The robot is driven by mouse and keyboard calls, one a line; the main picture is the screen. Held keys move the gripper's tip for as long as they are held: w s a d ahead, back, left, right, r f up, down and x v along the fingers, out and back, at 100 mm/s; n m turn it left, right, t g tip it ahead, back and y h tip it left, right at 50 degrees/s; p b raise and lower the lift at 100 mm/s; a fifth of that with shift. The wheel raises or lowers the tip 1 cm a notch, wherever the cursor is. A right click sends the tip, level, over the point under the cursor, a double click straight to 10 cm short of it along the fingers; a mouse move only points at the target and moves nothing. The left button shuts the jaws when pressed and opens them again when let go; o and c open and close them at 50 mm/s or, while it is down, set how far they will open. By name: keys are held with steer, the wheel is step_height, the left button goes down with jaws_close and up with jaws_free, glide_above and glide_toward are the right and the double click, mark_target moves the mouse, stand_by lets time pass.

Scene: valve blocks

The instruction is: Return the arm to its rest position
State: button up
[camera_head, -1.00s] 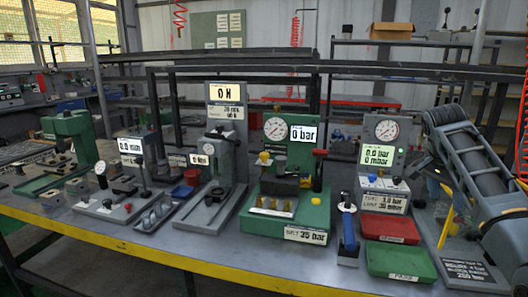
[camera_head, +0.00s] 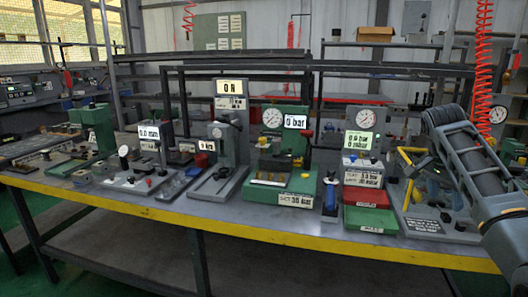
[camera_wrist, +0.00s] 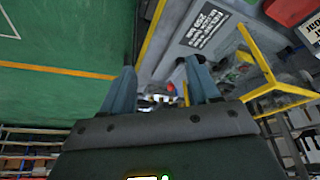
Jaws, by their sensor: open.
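My arm (camera_head: 468,165) shows at the right edge of the head view, folded in front of the right end of the bench. My gripper (camera_wrist: 160,72) is in the wrist view, with its two blue-grey fingers apart and nothing between them. It hangs beyond the yellow edge of the bench, with green floor to the left in that view. The gripper itself is out of sight in the head view.
The grey bench (camera_head: 130,207) carries several test stands, including a green one (camera_head: 270,190) with a gauge. A red tray (camera_head: 366,196) and a green tray (camera_head: 370,219) sit near its front edge. A yellow frame (camera_wrist: 262,65) stands near my gripper. Green floor (camera_wrist: 60,90) is clear.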

steer(key=s+a+f+n+t+y, duration=0.15)
steer(key=a+f, duration=0.25)
steer(key=f, duration=0.4)
steer(key=s+a+f+n+t, duration=0.1)
steer(key=s+a+f+n, duration=0.15)
steer(key=a+f, duration=0.35)
steer(key=s+a+f+n+t, duration=0.1)
steer(key=s+a+f, duration=0.15)
steer(key=f, duration=0.65)
steer(key=s+a+f+n+t+y, duration=0.1)
steer(key=s+a+f+n+t, duration=0.1)
steer(key=s+a+f, duration=0.45)
steer(key=s+a+f+n+t+y, duration=0.1)
steer(key=s+a+f+t, duration=0.2)
steer(key=s, duration=0.7)
steer(key=s+a+r+n+t, duration=0.1)
steer(key=s+a+r+n, duration=0.1)
steer(key=s, duration=0.7)
steer(key=s+a+r+n+t, duration=0.1)
steer(key=s+a+r, duration=0.2)
steer(key=s, duration=0.7)
steer(key=s+d+r+n+t, duration=0.1)
steer(key=s+r+n+t, duration=0.2)
steer(key=s+r, duration=1.2)
step_height(320, 180, up, 4)
steer(key=shift+s+d+r+n+y, duration=0.1)
steer(key=shift+s+d+n+y, duration=0.2)
steer(key=shift+n, duration=0.2)
